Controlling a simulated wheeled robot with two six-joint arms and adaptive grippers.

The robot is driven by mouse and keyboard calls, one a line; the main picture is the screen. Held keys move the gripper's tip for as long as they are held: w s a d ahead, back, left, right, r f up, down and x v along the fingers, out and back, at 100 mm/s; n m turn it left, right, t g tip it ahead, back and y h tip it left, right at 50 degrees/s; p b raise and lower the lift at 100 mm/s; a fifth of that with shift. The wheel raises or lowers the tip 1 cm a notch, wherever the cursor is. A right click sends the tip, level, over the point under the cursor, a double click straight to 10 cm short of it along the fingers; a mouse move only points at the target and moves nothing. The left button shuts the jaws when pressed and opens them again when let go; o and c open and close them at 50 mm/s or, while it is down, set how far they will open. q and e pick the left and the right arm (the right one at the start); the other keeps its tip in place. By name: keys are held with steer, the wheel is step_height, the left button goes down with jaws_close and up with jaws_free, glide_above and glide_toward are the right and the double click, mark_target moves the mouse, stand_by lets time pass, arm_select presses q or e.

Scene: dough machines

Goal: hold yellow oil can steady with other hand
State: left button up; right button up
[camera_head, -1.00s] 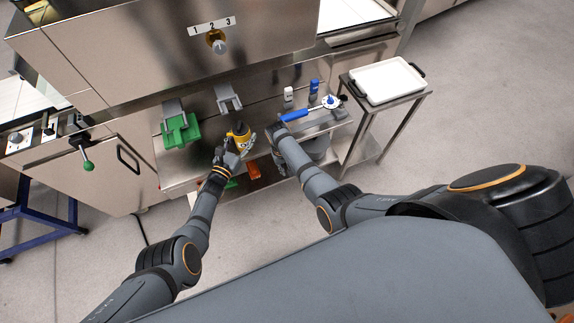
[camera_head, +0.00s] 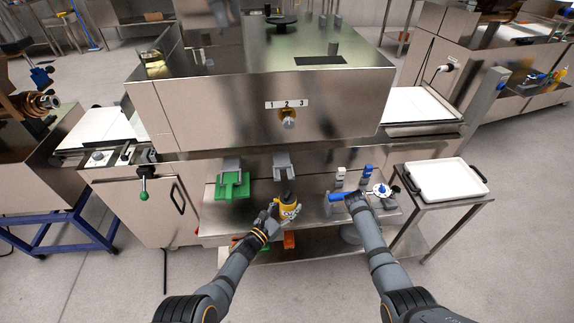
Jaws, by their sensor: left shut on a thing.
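The yellow oil can (camera_head: 290,211) with a dark top stands out over the steel shelf, below the grey bracket at the machine's middle. My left gripper (camera_head: 270,213) is shut on the can from its left side. My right gripper (camera_head: 354,202) is to the right of the can, at the blue-handled tool (camera_head: 345,193) on the shelf. Its fingers are too small and covered to tell whether they are open or shut. The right gripper is apart from the can.
A green block (camera_head: 232,187) sits at a bracket on the left. Orange (camera_head: 289,240) and green pieces lie lower down. A small side table with a white tray (camera_head: 446,179) stands at the right. The steel machine with its 1-2-3 knob (camera_head: 288,118) rises behind the shelf.

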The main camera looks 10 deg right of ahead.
steer(key=w+d+r+h, duration=0.2)
steer(key=d+r+h, duration=0.1)
steer(key=d+r, duration=0.55)
steer(key=w+a+r+m, duration=0.1)
steer(key=w+r, duration=0.1)
steer(key=r, duration=0.2)
steer(key=w+a+r, duration=0.2)
steer(key=w+r, duration=0.1)
steer(key=r, duration=0.2)
steer(key=w+a+r+m+t, duration=0.1)
steer(key=w+r, duration=0.2)
steer(key=r, duration=0.2)
steer(key=shift+w+a+r+m, duration=0.15)
steer(key=shift+a+m, duration=0.15)
steer(key=w+a+m+y, duration=0.2)
steer(key=a+y, duration=0.3)
steer(key=a, duration=1.3)
step_height(320, 180, up, 2)
steer(key=r+m+y, duration=0.1)
steer(key=y, duration=0.3)
glide_above(288, 193)
steer(key=shift+g, duration=0.4)
steer(key=shift+f, duration=4.6)
steer(key=shift+f, duration=0.15)
